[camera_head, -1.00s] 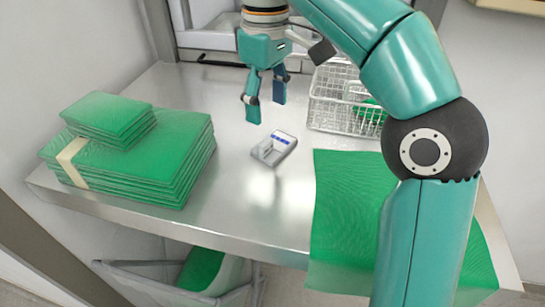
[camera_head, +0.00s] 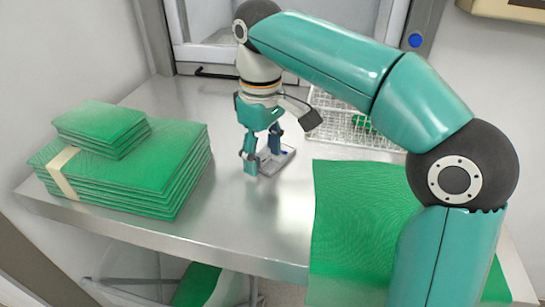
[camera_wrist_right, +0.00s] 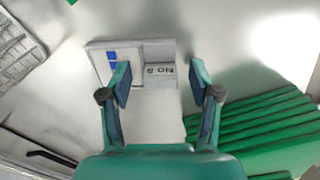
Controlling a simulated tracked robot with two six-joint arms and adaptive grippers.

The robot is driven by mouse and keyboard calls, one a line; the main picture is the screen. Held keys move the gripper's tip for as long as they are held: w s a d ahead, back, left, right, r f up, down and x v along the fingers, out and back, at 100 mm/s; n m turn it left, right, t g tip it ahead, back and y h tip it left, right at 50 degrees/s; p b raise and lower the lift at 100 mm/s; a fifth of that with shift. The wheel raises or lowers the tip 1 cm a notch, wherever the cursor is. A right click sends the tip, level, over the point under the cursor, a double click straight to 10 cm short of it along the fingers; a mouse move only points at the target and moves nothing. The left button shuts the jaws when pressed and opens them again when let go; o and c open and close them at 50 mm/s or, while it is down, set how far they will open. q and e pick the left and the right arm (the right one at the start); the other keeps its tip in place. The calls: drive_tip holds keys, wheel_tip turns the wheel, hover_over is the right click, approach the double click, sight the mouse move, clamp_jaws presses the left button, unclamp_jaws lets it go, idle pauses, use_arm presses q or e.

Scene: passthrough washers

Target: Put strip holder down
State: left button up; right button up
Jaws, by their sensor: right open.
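The strip holder, a small grey tray with a blue mark (camera_head: 287,155), sits flat on the metal table in the head view. In the right wrist view the strip holder (camera_wrist_right: 158,50) shows its blue mark and a "No 5" label. My right gripper (camera_head: 263,160) is low over the table at the holder, partly hiding it. In the wrist view the right gripper (camera_wrist_right: 160,85) has its fingers apart; the left-hand finger overlaps the holder and the other is clear of its edge. Contact cannot be told. My left gripper is not in view.
A stack of green cloth packs (camera_head: 130,165) stands at the left of the table. A wire basket (camera_head: 350,125) with green items is at the back right. A green cloth (camera_head: 355,215) lies at the front right.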

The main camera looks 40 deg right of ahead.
drive_tip(key=shift+c, duration=0.3)
clamp_jaws()
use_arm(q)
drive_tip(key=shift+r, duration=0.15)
use_arm(e)
drive_tip(key=shift+r, duration=0.15)
